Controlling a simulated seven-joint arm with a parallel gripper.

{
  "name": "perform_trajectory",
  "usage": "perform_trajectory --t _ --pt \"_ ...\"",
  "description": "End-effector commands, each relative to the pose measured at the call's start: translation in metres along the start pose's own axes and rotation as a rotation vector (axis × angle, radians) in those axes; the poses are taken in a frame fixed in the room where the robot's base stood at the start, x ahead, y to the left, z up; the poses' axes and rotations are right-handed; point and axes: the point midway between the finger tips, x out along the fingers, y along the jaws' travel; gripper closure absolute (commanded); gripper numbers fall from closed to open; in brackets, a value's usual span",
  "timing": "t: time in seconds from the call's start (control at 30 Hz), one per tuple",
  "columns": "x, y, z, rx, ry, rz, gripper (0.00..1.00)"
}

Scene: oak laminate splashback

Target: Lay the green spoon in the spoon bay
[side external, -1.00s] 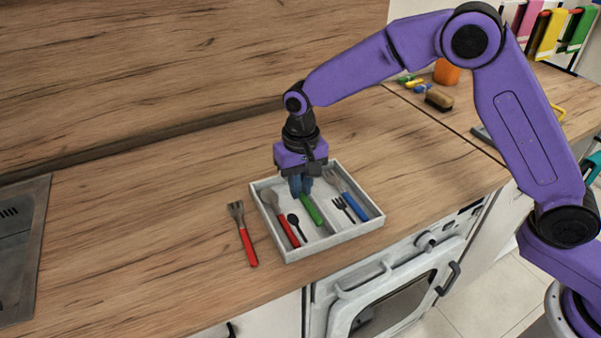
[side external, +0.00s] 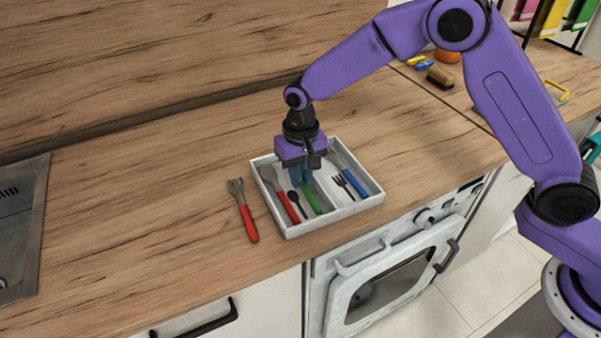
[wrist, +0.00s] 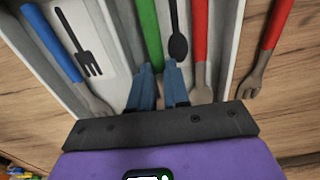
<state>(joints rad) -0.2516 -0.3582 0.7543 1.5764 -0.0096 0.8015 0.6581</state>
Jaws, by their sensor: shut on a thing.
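The green spoon (side external: 312,202) shows mostly as a green handle, and my fingers hide its bowl. My gripper (side external: 302,180) is shut on it, low over the pale tray (side external: 360,207). In the wrist view the green handle (wrist: 150,35) runs away from between the blue fingertips (wrist: 160,85). It lies between the tray's divider (wrist: 122,30) and the black spoon mark (wrist: 177,40), over the spoon bay. I cannot tell whether it touches the floor. A red-handled spoon (side external: 287,206) lies in the same bay.
The other bay holds a blue-handled fork (side external: 353,184) and a black fork mark (side external: 342,184). A red-handled fork (side external: 246,215) lies on the counter left of the tray. A brush (side external: 440,77) lies at the back right. The counter left of the tray is mostly clear.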

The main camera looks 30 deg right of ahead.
Motion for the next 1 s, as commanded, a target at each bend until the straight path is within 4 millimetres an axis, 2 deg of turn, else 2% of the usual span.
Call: perform_trajectory --t 0.93,0.97,1.0 --pt "0.012 0.000 0.000 0.000 -0.001 0.000 1.00" --pt "0.012 0.000 0.000 0.000 0.000 0.000 0.81" --pt "0.012 0.000 0.000 0.000 0.000 0.000 0.68"
